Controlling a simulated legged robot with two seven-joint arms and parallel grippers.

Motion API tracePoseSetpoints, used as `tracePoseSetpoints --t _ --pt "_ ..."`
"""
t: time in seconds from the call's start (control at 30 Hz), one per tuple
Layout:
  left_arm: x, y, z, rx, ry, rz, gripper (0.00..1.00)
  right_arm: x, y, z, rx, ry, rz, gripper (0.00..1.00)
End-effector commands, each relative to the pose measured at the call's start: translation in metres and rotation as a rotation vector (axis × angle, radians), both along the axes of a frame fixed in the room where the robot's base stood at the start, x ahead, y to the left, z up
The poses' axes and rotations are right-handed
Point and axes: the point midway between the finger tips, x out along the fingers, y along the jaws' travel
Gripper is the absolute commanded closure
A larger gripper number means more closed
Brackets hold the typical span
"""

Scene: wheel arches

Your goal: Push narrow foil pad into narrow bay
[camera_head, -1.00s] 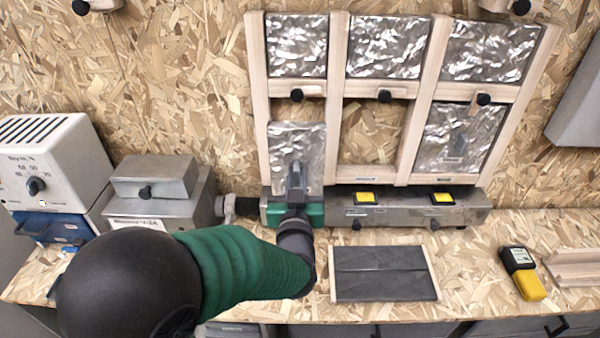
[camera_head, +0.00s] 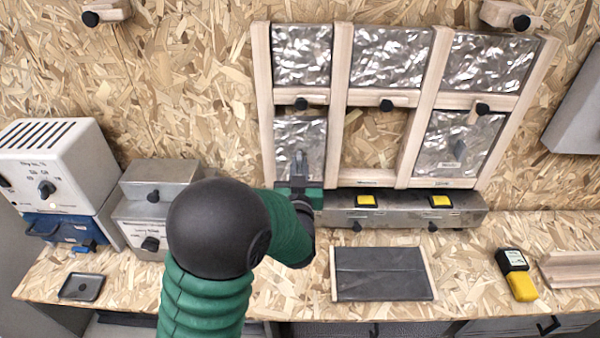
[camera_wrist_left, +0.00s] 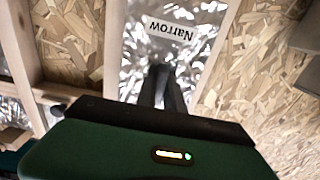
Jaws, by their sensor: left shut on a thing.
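The narrow foil pad (camera_head: 300,132) is crinkled silver and lies between the two posts of the lower-left bay of the wooden frame (camera_head: 342,75). Its "Narrow" label shows upside down in the wrist view (camera_wrist_left: 169,31). My left gripper (camera_head: 299,160) is in front of the pad's lower half, its fingers shut on the pad; they also show in the wrist view (camera_wrist_left: 160,88). The fingers and green gripper body hide the pad's lower middle and bottom edge. How deep the pad sits cannot be told. My right gripper is not in view.
The lower-middle bay (camera_head: 375,140) is empty, with bare chipboard behind. Foil fills the upper bays and the lower-right bay (camera_head: 462,135). Black-knobbed wooden catches (camera_head: 386,104) sit on the crossbar. A grey metal box (camera_head: 405,212) runs below the frame; a dark pad (camera_head: 382,274) lies on the bench.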

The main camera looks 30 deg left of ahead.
Motion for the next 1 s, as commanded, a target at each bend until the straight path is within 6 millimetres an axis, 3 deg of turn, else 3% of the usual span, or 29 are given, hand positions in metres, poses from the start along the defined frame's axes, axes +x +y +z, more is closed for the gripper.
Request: tracePoseSetpoints --t 0.6,1.0 --pt "0.049 0.030 -0.001 0.000 0.000 0.000 1.00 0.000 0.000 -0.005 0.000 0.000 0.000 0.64" --pt "0.057 0.035 0.000 0.000 0.000 0.000 1.00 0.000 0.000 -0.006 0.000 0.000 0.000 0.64"
